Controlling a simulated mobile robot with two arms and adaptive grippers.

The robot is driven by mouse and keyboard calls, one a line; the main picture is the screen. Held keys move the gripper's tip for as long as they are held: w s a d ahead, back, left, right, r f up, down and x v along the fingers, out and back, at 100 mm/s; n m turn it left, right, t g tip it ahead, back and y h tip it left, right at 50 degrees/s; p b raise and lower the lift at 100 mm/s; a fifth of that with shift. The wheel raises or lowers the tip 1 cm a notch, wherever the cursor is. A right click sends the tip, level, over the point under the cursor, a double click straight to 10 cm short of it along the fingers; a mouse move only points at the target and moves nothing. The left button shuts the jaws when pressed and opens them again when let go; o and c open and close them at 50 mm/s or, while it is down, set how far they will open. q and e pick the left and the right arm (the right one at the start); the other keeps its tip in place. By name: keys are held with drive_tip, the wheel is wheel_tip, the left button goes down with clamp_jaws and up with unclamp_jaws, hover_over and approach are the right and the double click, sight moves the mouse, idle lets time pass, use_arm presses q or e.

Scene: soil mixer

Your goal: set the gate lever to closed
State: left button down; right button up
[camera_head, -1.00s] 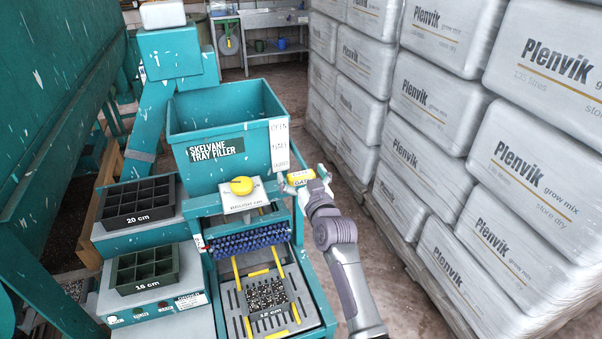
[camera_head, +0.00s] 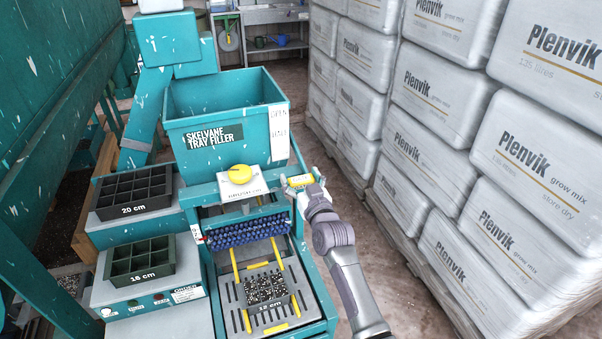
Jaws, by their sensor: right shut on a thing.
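The gate lever's yellow handle (camera_head: 299,181) is at the right side of the teal tray filler (camera_head: 210,150), just below the hopper's front right corner. My right gripper (camera_head: 303,182) is shut on this handle, and its fingers hide part of it. A white scale strip (camera_head: 280,132) with position words runs down the hopper corner above the handle; the top word looks like OPEN, and the lower words are too small to read surely. The handle is below the strip's lower end. My left gripper is not in view.
A round yellow knob (camera_head: 239,174) sits left of the lever. A soil-filled tray (camera_head: 266,290) lies below the blue roller brush (camera_head: 248,231). Empty trays (camera_head: 134,194) stand at left. Stacked white Plenvik bags (camera_head: 440,150) line the right side, with a strip of floor between.

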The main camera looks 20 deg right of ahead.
sight(300, 187)
drive_tip(key=f, duration=0.3)
drive_tip(key=shift+w+f+b, duration=0.2)
drive_tip(key=shift+b, duration=0.2)
drive_tip(key=shift+a, duration=0.1)
drive_tip(key=o, duration=1.6)
drive_tip(key=shift+r, duration=0.2)
drive_tip(key=shift+o, duration=0.2)
drive_tip(key=shift+r, duration=0.15)
drive_tip(key=shift+s, duration=0.15)
drive_tip(key=s, duration=1.2)
drive_tip(key=shift+d, duration=0.3)
drive_tip(key=shift+w, duration=0.1)
